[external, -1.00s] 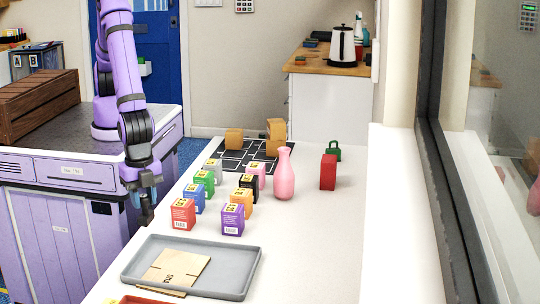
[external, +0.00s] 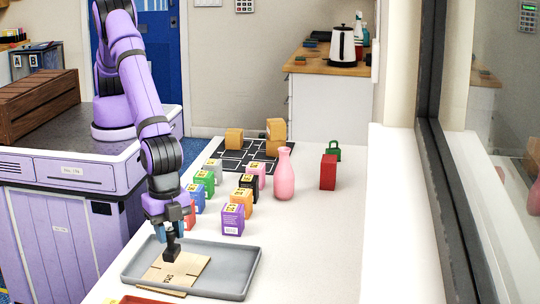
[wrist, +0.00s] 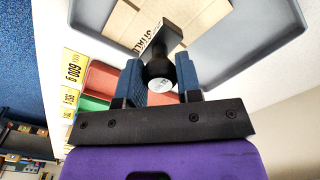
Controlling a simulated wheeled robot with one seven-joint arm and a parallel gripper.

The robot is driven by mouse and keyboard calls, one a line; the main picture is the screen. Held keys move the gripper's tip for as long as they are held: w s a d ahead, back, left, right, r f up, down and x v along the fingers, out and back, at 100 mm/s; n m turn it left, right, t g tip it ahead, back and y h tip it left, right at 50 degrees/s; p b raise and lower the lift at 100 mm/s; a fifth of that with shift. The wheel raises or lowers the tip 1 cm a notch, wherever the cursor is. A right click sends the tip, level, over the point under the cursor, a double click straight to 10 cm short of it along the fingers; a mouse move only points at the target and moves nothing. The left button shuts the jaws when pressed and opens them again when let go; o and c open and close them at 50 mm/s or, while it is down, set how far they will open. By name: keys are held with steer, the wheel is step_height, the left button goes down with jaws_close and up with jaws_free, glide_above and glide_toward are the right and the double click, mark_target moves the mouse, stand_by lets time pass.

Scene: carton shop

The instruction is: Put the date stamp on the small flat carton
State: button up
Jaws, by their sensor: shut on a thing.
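The date stamp is a dark, knob-ended block (external: 172,255), held upright below my gripper (external: 171,240). In the wrist view the stamp (wrist: 161,66) sits between the two blue fingers of my gripper (wrist: 160,82), which is shut on it. The small flat carton (external: 190,268) is tan cardboard with dark print and lies in a grey tray (external: 238,293). The stamp is over the carton's left part. I cannot tell whether its lower face touches the cardboard. In the wrist view the carton (wrist: 122,22) lies just beyond the stamp, partly hidden by it.
Several small coloured boxes, including a purple one (external: 232,219), stand behind the tray. A pink vase (external: 284,175) and a red box (external: 328,172) stand farther back. A red item (external: 140,300) lies at the front edge. The counter right of the tray is clear.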

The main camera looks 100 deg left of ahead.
mark_target(170, 242)
steer(key=shift+f, duration=1.75)
steer(key=shift+f, duration=0.1)
steer(key=o, duration=0.9)
steer(key=shift+o, duration=0.2)
